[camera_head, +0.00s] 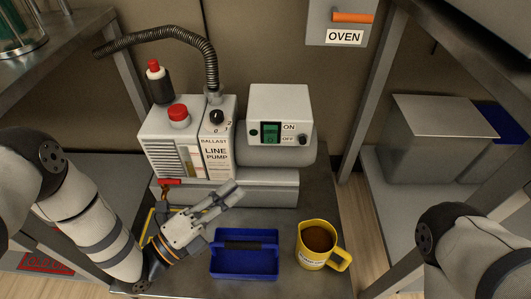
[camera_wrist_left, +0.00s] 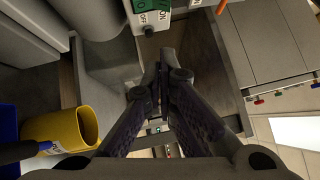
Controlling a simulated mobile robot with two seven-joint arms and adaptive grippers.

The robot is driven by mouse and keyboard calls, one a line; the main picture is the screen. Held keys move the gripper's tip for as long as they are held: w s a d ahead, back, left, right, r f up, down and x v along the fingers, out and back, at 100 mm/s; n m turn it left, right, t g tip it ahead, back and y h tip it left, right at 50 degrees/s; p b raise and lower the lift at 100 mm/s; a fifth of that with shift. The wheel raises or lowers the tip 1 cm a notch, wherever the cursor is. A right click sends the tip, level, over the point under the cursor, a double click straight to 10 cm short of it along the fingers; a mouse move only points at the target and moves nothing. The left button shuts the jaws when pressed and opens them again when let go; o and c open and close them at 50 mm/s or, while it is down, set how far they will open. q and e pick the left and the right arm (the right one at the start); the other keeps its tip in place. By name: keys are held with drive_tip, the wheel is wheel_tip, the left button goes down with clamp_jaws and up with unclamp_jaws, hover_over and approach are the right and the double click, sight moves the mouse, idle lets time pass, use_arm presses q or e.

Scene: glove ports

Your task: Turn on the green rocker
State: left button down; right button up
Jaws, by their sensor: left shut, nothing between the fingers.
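The green rocker (camera_head: 270,133) is on the front of the light grey switch box (camera_head: 279,100) on the pump, left of its ON and OFF labels. It also shows at the top edge of the left wrist view (camera_wrist_left: 139,5), partly cut off. My left gripper (camera_head: 236,192) is shut and empty. In the head view its fingers point up and right, below the switch box and apart from the rocker. In the wrist view the closed fingertips (camera_wrist_left: 164,54) appear below the box. My right arm shows at the lower right, but its gripper is out of view.
The line pump (camera_head: 216,174) has a red button (camera_head: 178,113), a black knob (camera_head: 217,117) and a hose (camera_head: 188,34). A blue tray (camera_head: 246,266) and a yellow mug (camera_head: 313,261) stand in front. Metal shelving frames both sides.

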sight(271, 135)
use_arm(q)
drive_tip(key=w+a+b+x, duration=0.2)
drive_tip(key=b+x, duration=0.1)
drive_tip(key=x, duration=0.9)
drive_tip(key=shift+w+d+r+b, duration=0.2)
drive_tip(key=shift+w+d+b, duration=0.05)
drive_tip(key=shift+d+b, duration=0.05)
drive_tip(key=shift+w+r+n+g+y+p, duration=0.3)
drive_tip(key=shift+n+y+p, duration=0.25)
drive_tip(key=shift+p, duration=0.55)
